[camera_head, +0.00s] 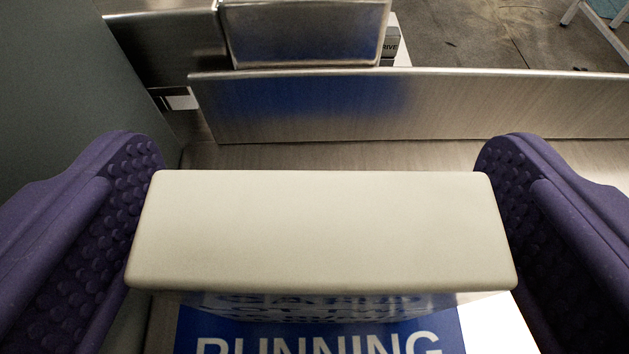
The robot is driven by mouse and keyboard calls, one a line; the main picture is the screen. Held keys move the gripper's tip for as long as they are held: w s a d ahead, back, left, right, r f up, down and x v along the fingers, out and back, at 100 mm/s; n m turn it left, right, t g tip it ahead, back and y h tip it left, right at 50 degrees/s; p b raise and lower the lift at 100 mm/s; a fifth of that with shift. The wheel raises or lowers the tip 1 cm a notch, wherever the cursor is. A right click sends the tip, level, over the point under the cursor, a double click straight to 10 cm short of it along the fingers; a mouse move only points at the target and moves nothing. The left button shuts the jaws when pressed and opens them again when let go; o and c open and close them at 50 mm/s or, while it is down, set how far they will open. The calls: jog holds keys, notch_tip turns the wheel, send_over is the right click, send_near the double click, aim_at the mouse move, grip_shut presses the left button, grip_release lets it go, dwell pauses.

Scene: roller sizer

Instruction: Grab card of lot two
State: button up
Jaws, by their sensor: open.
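A cream block-like piece (322,230) with rounded corners fills the middle of the view, between the two purple studded fingers of my gripper (320,158). My gripper is open, with one finger close by each end of this piece. I cannot tell whether either finger touches it. Just below its near edge is a blue printed face (320,328) with the white word "RUNNING", cut off by the bottom of the picture. More blurred lettering shows above that word.
A low metal wall (430,106) runs across behind the cream piece. A metal box (305,32) stands beyond it, and a grey-green panel (60,80) rises at the left. Concrete floor (480,35) and white legs (598,28) show at the upper right.

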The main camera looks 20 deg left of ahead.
jog(key=shift+s+r, duration=0.1)
jog(key=shift+c, duration=0.2)
jog(key=c, duration=1)
jog(key=shift+o, duration=0.2)
